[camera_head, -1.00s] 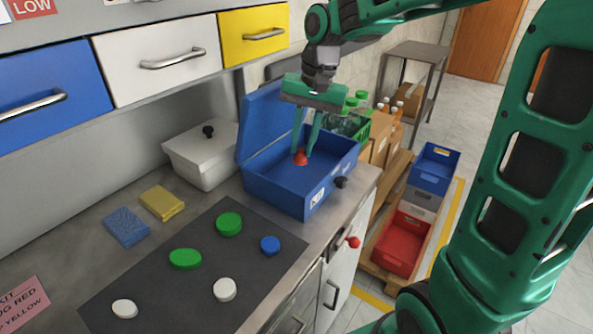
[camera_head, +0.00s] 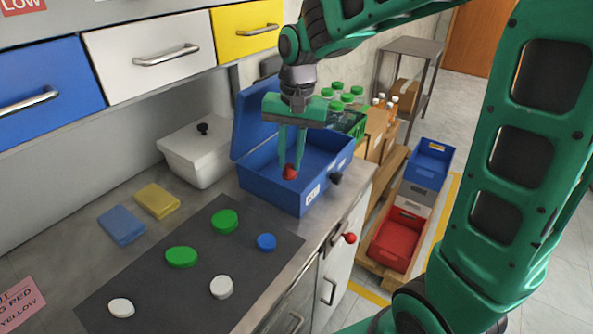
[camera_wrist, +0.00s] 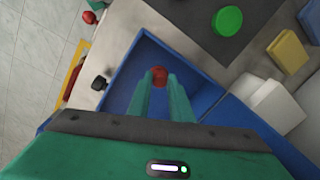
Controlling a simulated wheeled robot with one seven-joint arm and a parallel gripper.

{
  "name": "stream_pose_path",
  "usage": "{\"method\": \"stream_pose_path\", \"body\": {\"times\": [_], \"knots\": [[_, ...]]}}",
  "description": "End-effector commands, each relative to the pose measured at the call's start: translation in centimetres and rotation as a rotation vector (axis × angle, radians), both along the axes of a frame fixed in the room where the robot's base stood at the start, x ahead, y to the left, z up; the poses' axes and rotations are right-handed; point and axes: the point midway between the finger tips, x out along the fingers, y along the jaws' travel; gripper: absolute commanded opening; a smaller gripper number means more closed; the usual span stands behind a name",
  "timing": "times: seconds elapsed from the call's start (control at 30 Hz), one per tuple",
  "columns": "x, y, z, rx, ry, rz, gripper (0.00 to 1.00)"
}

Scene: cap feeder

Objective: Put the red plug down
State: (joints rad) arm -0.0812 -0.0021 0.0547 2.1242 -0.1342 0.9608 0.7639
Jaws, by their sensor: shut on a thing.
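The red plug (camera_head: 290,172) is between the fingertips of my gripper (camera_head: 291,167), which is shut on it. The plug also shows at the fingertips in the wrist view (camera_wrist: 159,77). My gripper points down over the open blue box (camera_head: 262,182) at the far end of the counter. The plug is at the front part of the box, near its front wall. I cannot tell whether it touches the box floor. The box's lid stands raised at its back left.
A dark mat (camera_head: 215,262) holds green, white and blue caps. A white lidded box (camera_head: 200,150), a yellow sponge (camera_head: 157,200) and a blue sponge (camera_head: 121,225) lie behind it. A green crate (camera_head: 352,124) with bottles stands beyond the blue box.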

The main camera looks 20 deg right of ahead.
Motion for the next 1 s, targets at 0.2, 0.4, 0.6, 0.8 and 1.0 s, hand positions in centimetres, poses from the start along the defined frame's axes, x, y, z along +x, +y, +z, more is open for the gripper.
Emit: {"method": "stream_pose_path", "body": {"times": [0.2, 0.4, 0.6, 0.8, 1.0], "knots": [[1.5, -2.5, -1.8, 0.000, 0.002, -0.002, 0.00], [1.7, -3.0, -3.1, 0.000, 0.002, 0.000, 0.00], [1.7, -3.0, -5.6, -0.001, 0.003, -0.002, 0.00], [1.8, -3.0, -6.1, 0.000, -0.001, -0.002, 0.00], [1.7, -3.0, -6.2, 0.000, 0.000, -0.002, 0.00]]}}
